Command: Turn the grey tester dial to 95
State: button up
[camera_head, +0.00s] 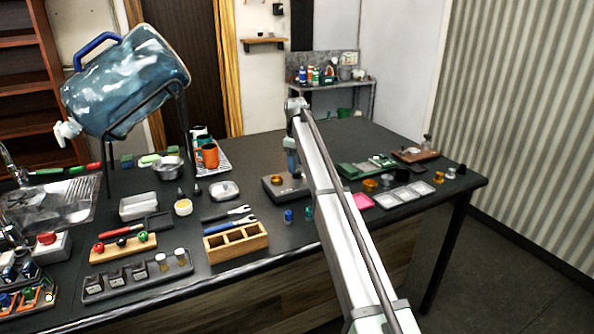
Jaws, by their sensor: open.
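My arm reaches across the dark table, and my gripper (292,172) points down at its far end. It is open, right over a low dark box (272,190) that looks like the tester. A small round brownish part (277,181) shows on top of the box, left of the gripper. I cannot make out a grey dial or any numbers; the gripper and arm cover part of the box top. Whether the fingers touch anything or stand around a dial cannot be told at this size.
A wooden divided box (236,257) and a blue-handled wrench (230,227) lie to the left. Small blue (288,216) and teal (309,213) pieces stand in front. A green board (352,171) and a pale tray (404,194) lie right of the arm. A large water jug (125,85) stands at the back left.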

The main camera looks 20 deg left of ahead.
aim_at(297, 174)
jog(key=shift+w+f, duration=0.1)
jog(key=shift+f, duration=1.5)
jog(key=c, duration=1)
